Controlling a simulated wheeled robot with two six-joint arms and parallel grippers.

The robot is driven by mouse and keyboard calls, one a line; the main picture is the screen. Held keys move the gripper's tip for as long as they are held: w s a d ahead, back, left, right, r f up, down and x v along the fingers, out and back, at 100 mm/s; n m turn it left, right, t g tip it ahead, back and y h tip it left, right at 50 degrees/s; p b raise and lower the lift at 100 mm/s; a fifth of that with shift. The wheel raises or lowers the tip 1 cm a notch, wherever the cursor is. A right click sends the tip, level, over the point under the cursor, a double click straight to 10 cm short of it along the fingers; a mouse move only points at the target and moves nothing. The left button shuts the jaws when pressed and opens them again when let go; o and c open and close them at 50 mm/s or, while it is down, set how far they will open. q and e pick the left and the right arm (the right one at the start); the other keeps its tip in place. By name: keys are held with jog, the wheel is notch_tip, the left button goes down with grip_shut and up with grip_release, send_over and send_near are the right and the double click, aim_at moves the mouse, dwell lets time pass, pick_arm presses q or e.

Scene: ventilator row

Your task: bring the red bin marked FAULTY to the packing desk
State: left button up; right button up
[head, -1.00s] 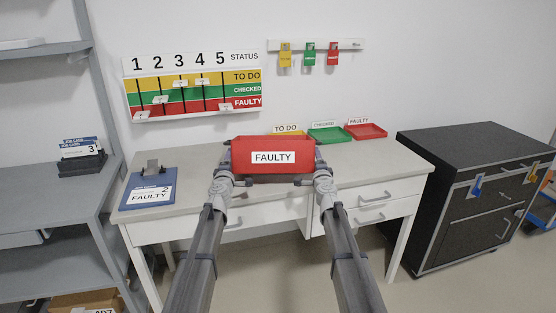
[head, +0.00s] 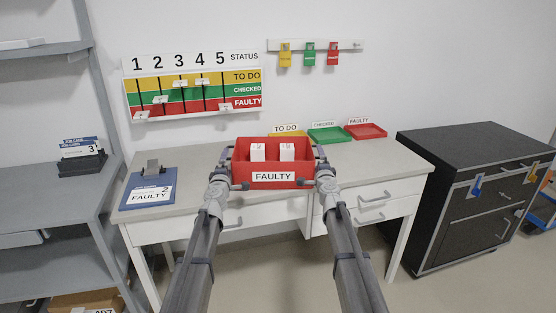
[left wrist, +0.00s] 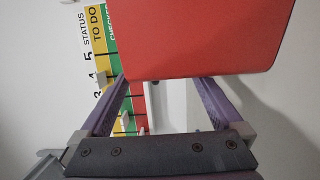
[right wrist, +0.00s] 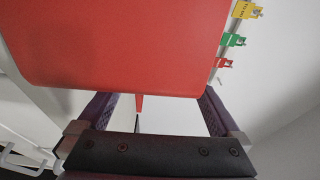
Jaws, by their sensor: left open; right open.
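The red bin marked FAULTY (head: 240,178) is over the front middle of the packing desk (head: 205,165), upright, its label facing me. Two white boxes (head: 272,152) show inside it. I cannot tell for certain whether its base touches the desktop. My left gripper (head: 232,168) is open at the bin's left side, and my right gripper (head: 318,166) is open at its right side. The bin's red wall fills the upper part of the left wrist view (left wrist: 200,40) and the right wrist view (right wrist: 120,45), beyond the spread fingers.
Behind the bin are a yellow TO DO tray (head: 287,136), a green CHECKED tray (head: 328,135) and a red FAULTY tray (head: 366,131). A blue clipboard (head: 150,190) lies at the desk's left. A grey shelf (head: 65,205) stands left, a dark cabinet (head: 465,190) right.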

pick_arm(q)
jog(key=s, duration=0.9)
jog(key=shift+s, duration=0.4)
pick_arm(e)
jog(key=s, duration=1.2)
jog(key=w, duration=1.2)
pick_arm(q)
jog(key=shift+w, duration=0.25)
